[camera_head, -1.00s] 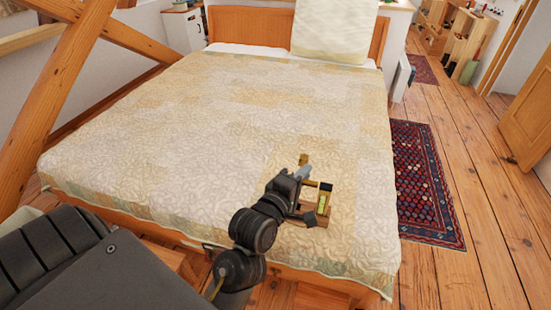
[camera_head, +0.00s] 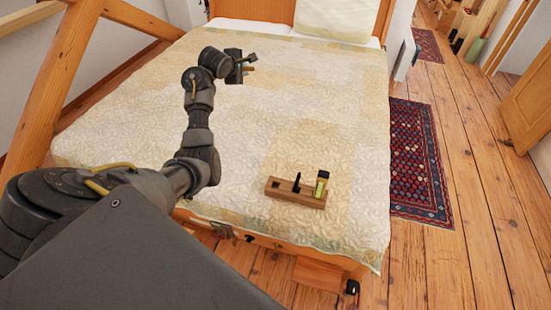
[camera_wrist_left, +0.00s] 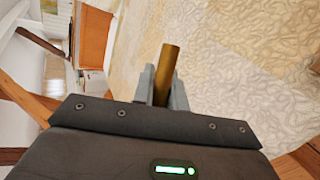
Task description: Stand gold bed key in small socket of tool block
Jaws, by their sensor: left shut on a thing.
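The gold bed key (camera_wrist_left: 170,62) is a plain gold cylinder between the fingers of my left gripper (camera_wrist_left: 162,88) in the left wrist view. In the head view the left gripper (camera_head: 248,62) is far up the bed, with a small gold bit of the key (camera_head: 249,69) showing. The wooden tool block (camera_head: 287,194) lies on the bed near its front right, well apart from the gripper. A dark upright piece (camera_head: 297,183) stands at its middle and a yellow-green piece with a black top (camera_head: 321,184) at its right end. A dark opening shows at its left end. My right gripper is out of view.
The bed's quilt (camera_head: 230,140) is clear between the gripper and the block. A pillow (camera_head: 335,20) lies at the headboard. A timber brace (camera_head: 60,75) slants at the left. A patterned rug (camera_head: 420,160) lies on the floor at the right.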

